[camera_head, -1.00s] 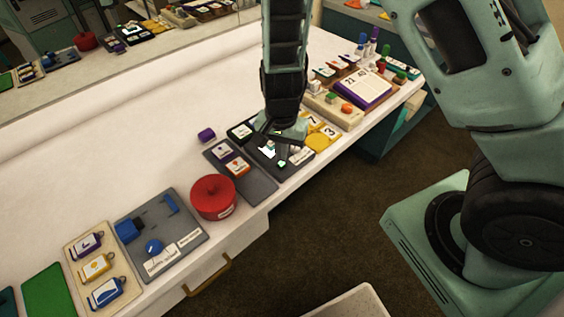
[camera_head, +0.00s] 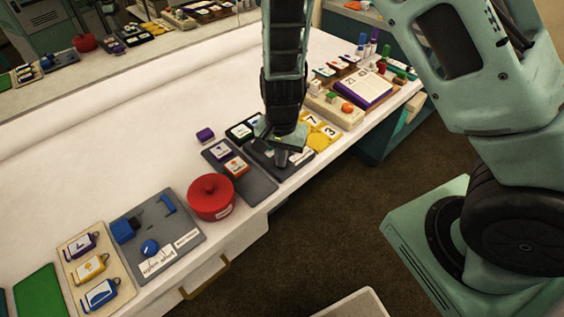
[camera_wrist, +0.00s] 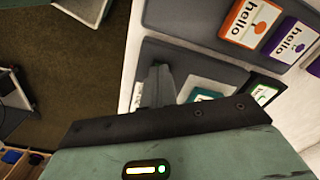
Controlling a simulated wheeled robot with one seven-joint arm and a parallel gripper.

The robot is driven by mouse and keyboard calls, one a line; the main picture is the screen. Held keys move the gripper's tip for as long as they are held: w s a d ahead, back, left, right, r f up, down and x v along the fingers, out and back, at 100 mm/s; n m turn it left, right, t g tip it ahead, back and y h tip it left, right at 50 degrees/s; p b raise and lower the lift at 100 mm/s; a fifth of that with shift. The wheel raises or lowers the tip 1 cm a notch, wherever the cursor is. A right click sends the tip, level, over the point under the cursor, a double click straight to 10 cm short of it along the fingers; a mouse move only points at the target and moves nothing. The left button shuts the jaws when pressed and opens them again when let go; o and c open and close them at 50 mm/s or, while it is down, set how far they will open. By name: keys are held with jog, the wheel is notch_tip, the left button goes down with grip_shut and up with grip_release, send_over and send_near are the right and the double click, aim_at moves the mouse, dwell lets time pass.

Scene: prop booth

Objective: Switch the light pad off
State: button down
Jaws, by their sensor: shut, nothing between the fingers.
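The light pad (camera_head: 262,160) is a dark grey board on the white table, partly covered by my gripper in the head view. My gripper (camera_head: 282,161) is shut and empty, pointing down over the pad's near part. In the wrist view my finger (camera_wrist: 158,85) is low over the dark board (camera_wrist: 185,60), beside a white label (camera_wrist: 138,93). A teal piece (camera_wrist: 203,94) shows partly behind the gripper body. No bright glow shows on the pad now in the head view. I cannot tell whether the fingertip touches the board.
A grey tray with an orange and a purple card (camera_head: 258,188) lies just left of the pad. Yellow number tiles (camera_head: 318,140) lie close on the right. The table's front edge is near.

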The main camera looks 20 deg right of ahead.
jog(key=shift+s+f, duration=0.15)
jog(key=shift+f, duration=0.15)
notch_tip(320, 180, up, 6)
jog(key=p, duration=0.6)
dwell(0.4)
jog(key=s+a+r+n+y, duration=0.1)
jog(key=s+a+r+n, duration=0.35)
jog(key=r, duration=0.25)
jog(key=s+a+r+n+y, duration=0.1)
jog(key=s+a+r+n, duration=0.3)
jog(key=s+r, duration=0.2)
jog(key=s+d+r+n+h, duration=0.1)
jog(key=s+d+r+n, duration=0.1)
jog(key=s+r+n, duration=0.5)
jog(key=shift+s+d+n, duration=0.15)
jog(key=shift+s+n, duration=0.2)
jog(key=shift+s, duration=0.75)
